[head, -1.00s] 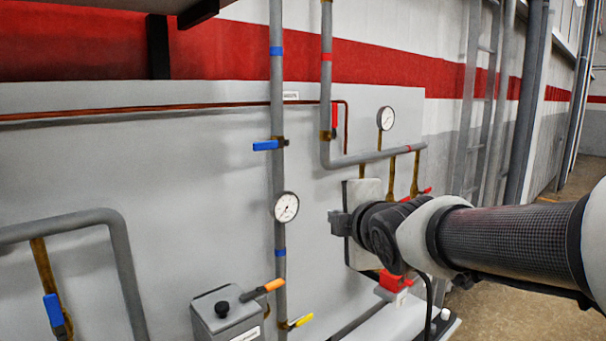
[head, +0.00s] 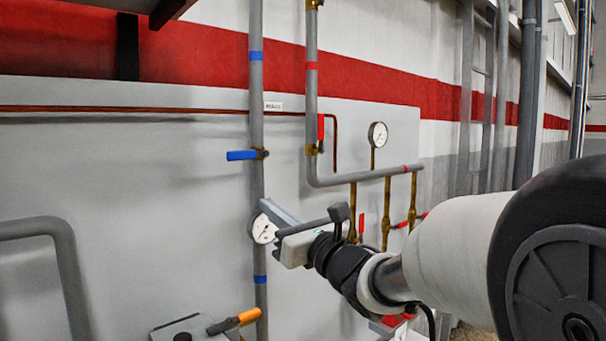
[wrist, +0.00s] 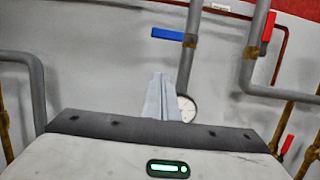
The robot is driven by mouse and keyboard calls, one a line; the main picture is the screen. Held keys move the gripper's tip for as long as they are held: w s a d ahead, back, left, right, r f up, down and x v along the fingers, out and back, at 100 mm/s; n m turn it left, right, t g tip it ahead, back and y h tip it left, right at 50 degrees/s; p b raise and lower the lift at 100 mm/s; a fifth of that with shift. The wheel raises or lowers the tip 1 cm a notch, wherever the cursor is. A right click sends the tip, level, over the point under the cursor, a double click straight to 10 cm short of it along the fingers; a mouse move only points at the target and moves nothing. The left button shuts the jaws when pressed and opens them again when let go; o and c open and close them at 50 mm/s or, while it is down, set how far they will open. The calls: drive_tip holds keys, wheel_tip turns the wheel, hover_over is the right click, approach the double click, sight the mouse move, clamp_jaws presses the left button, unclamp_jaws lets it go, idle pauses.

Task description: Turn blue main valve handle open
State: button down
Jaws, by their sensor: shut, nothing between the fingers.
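The blue valve handle (head: 241,155) sticks out level to the left from its brass valve on the vertical grey pipe (head: 256,110). It also shows in the wrist view (wrist: 168,34), at the top centre. My gripper (head: 272,212) is shut and empty, in front of the pipe below and slightly right of the handle. In the wrist view its closed fingers (wrist: 160,98) point up toward the wall, apart from the handle. My gripper partly covers the gauge on the pipe in both views.
The round gauge (head: 263,229) sits on the same pipe below the valve. Right of it are a second grey pipe (head: 311,90) with a red handle (head: 321,127), and another gauge (head: 378,134). An orange handle (head: 248,315) stands at the bottom. Left of the blue handle the panel is clear.

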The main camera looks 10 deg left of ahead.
sight(249, 155)
drive_tip(key=w+a+r+p, duration=0.2)
drive_tip(key=w+a+r, duration=0.4)
drive_tip(key=a, duration=0.1)
drive_tip(key=shift+w+a+r+p, duration=0.15)
drive_tip(key=shift+w+r+p, duration=0.1)
drive_tip(key=shift+p, duration=0.15)
